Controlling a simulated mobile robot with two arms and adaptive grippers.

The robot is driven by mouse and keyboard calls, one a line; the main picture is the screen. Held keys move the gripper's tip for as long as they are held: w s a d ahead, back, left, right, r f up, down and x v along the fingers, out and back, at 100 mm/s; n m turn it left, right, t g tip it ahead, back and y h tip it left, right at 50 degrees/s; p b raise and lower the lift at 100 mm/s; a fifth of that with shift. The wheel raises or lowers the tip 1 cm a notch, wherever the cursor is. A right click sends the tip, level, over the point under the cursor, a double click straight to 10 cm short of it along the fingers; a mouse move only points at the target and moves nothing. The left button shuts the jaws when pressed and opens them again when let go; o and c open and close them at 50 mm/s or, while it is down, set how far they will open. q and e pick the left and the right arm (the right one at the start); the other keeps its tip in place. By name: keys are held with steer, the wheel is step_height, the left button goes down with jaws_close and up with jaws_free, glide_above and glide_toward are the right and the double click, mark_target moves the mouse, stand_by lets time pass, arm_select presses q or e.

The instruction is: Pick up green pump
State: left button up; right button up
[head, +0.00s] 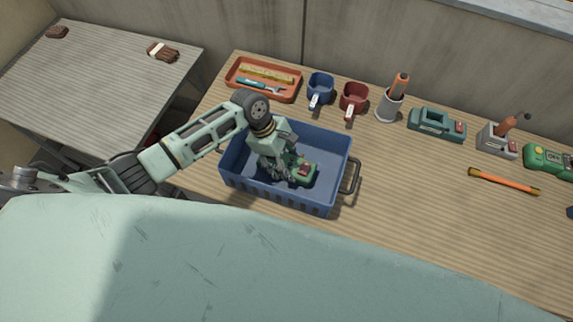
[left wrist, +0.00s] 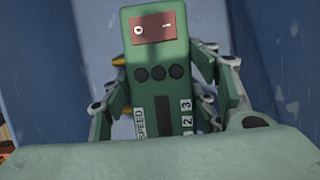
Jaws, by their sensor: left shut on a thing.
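A green pump (head: 306,174) with a reddish display is inside the blue crate (head: 262,191) in the head view. In the left wrist view the pump (left wrist: 160,75) fills the middle, with its red display, dark buttons and SPEED label facing the camera. My left gripper (head: 297,171) reaches down into the crate and is shut on the pump, its fingers on both sides of the body. The pump's lower end is hidden in the wrist view by a pale green part of mine. Whether the pump touches the crate floor I cannot tell. My right gripper is not in view.
Behind the crate stand an orange tray (head: 287,96), a blue mug (head: 320,86), a red mug (head: 353,97) and a grey cup (head: 388,108). A teal device (head: 436,126), grey holder (head: 496,144), green meter (head: 546,160) and orange rod (head: 504,181) lie right.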

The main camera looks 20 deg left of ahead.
arm_select(q)
steer(key=shift+w+r, duration=0.1)
steer(key=c, duration=0.6)
steer(key=shift+c, duration=0.2)
